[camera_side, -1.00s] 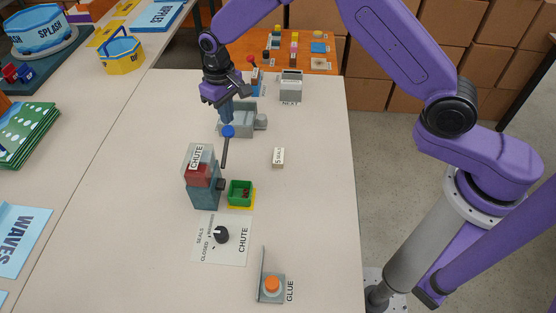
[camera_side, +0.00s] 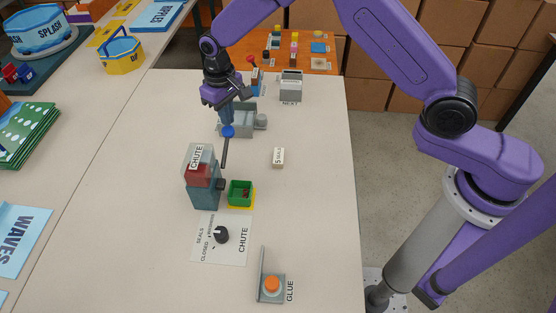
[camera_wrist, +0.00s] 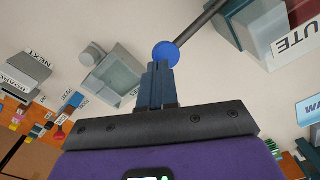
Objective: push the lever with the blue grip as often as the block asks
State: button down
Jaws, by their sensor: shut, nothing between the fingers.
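The lever's blue grip (camera_side: 228,131) sits at the top of a dark rod (camera_side: 225,153) that rises from the chute block (camera_side: 203,190). My gripper (camera_side: 227,122) is shut and empty, pointing down with its tips at the blue grip. In the wrist view the closed fingers (camera_wrist: 160,66) overlap the lower edge of the blue ball (camera_wrist: 165,53); they look to be touching it, but a small gap cannot be ruled out. The small cream block (camera_side: 278,158) with printed writing lies to the right; its text is too small to read surely, perhaps starting with 5.
A green bin (camera_side: 240,193) on a yellow base stands beside the chute. A dial panel (camera_side: 221,238) and the glue button (camera_side: 271,286) are at the front. A grey machine (camera_side: 236,120) stands behind the lever. The table's right side is mostly clear.

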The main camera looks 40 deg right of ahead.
jog(key=shift+f, duration=3.25)
jog(key=shift+r, duration=4.1)
notch_tip(320, 180, up, 5)
send_over(230, 132)
jog(key=w, duration=0.2)
jog(key=shift+s+d+f, duration=0.1)
jog(key=shift+d+f, duration=0.1)
jog(key=shift+f, duration=1.35)
jog(key=shift+s+d+f, duration=0.1)
jog(key=shift+d+f, duration=0.05)
jog(key=shift+f, duration=1.35)
